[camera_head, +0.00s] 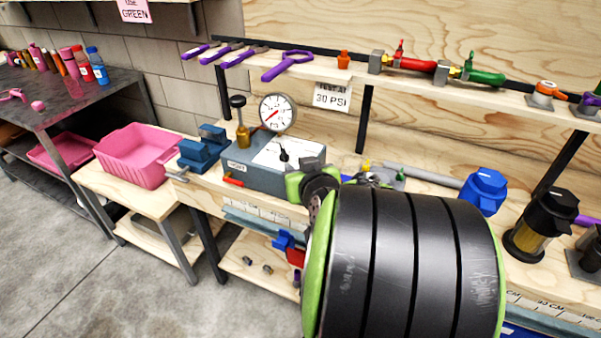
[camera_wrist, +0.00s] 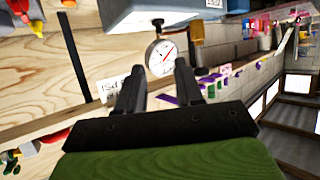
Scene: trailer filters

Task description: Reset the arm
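My arm fills the lower right of the head view as a black, ribbed cylinder with green ends, in front of the bench. Its far green-and-black part is beside the grey test box (camera_head: 265,165); the fingertips are hidden in that view. In the wrist view my gripper (camera_wrist: 157,75) shows two dark fingers standing apart with nothing between them. It is open and empty. The round pressure gauge (camera_wrist: 161,57) appears just beyond the fingertips, and it also stands on the grey box in the head view (camera_head: 278,112). I cannot tell how close the fingers are to it.
A shelf (camera_head: 330,75) with valves and purple tools runs above the bench. A blue vise (camera_head: 202,150) and pink bin (camera_head: 137,155) are left of the box. Filters with blue (camera_head: 484,191) and black (camera_head: 541,225) tops stand right of my arm. Open floor (camera_head: 60,270) lies front left.

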